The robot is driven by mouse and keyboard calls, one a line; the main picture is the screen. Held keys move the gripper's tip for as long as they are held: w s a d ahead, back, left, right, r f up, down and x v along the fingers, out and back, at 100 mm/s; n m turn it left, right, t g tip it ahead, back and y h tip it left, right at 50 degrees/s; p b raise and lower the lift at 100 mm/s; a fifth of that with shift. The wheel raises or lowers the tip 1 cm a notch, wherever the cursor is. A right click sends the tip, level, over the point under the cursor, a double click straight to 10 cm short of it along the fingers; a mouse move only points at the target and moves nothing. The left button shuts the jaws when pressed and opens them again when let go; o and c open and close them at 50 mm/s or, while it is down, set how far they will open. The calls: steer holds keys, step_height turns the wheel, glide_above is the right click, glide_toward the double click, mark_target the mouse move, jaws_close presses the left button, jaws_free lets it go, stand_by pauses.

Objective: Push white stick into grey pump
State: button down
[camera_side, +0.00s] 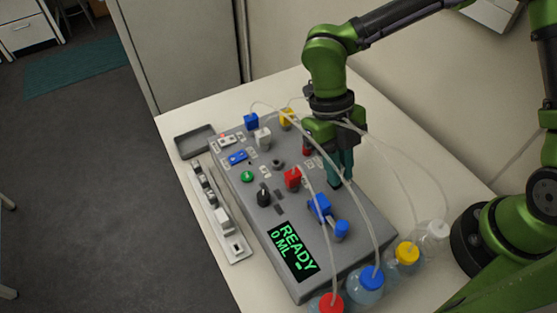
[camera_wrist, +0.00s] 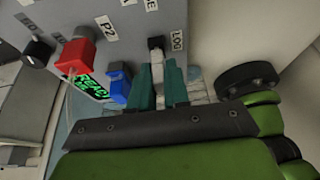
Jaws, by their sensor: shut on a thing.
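The grey pump (camera_side: 325,252) is a large box on the table, with a green READY 0 ML display. It also fills the upper part of the wrist view (camera_wrist: 130,42). My gripper (camera_side: 340,180) points down at the pump's far right edge. In the wrist view, its teal fingers (camera_wrist: 160,72) are shut on the white stick (camera_wrist: 157,57), which shows as a narrow light piece between them. A dark part lies at the stick's far end, beside the LOG label. I cannot tell how deep the stick sits in the pump. The side view hides the stick behind the fingers.
Tubes run past my wrist to bottles with red, blue (camera_side: 371,277), yellow and white caps. A white strip (camera_side: 222,217) and dark tray (camera_side: 195,141) lie left of the pump.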

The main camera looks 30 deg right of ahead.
steer(key=shift+f, duration=0.25)
steer(key=c, duration=1)
jaws_free()
steer(key=shift+r, duration=0.15)
steer(key=v, duration=1.6)
steer(key=shift+w+r, duration=0.2)
steer(key=shift+r, duration=0.1)
